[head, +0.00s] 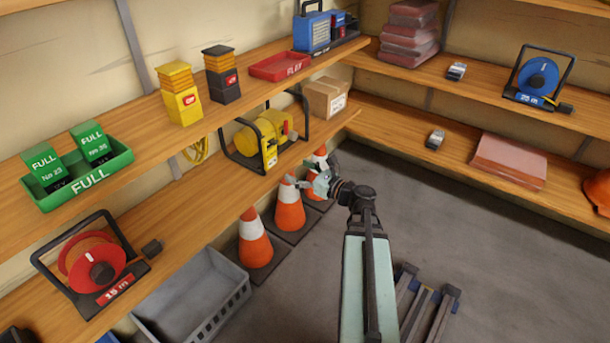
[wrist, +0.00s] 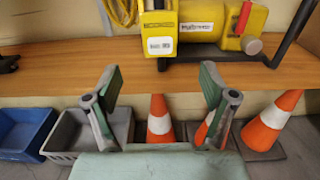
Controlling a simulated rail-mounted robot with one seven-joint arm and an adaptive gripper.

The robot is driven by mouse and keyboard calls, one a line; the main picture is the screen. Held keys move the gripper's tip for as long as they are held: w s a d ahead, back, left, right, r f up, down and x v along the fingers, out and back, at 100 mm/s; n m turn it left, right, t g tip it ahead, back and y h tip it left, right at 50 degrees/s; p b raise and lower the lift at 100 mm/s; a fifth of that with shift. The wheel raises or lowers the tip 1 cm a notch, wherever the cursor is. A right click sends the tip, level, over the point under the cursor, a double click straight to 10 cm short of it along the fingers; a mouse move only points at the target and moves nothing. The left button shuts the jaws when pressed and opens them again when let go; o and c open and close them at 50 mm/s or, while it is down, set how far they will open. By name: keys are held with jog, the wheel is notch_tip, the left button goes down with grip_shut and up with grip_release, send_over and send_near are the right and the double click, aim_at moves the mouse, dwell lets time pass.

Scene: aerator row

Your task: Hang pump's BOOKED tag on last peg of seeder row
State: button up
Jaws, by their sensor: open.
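A yellow machine in a black tube frame, which looks like the pump (head: 262,138), stands on the lower left shelf. Its lower part shows at the top of the wrist view (wrist: 190,22), with white labels and a red lever. No BOOKED tag can be made out on it, and no peg or seeder row can be identified. My gripper (head: 314,180) is open and empty, in front of the shelf by the traffic cones. In the wrist view my gripper (wrist: 159,85) has its two fingers wide apart, apart from the machine, with the shelf edge behind them.
Orange cones (head: 290,212) stand on the floor below the shelf (wrist: 60,77), beside a grey crate (head: 195,295). A cardboard box (head: 325,98) sits right of the machine. A red cable reel (head: 92,262) is at left. Open floor lies to the right.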

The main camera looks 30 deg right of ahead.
aim_at(272, 155)
jog(key=shift+x, duration=5.2)
jog(key=c, duration=1)
jog(key=shift+r+p, duration=0.25)
jog(key=shift+p, duration=0.05)
jog(key=shift+r+p, duration=0.55)
jog(key=shift+r, duration=0.05)
jog(key=shift+s, duration=0.15)
jog(key=shift+p+v, duration=0.4)
jog(key=shift+v, duration=3.8)
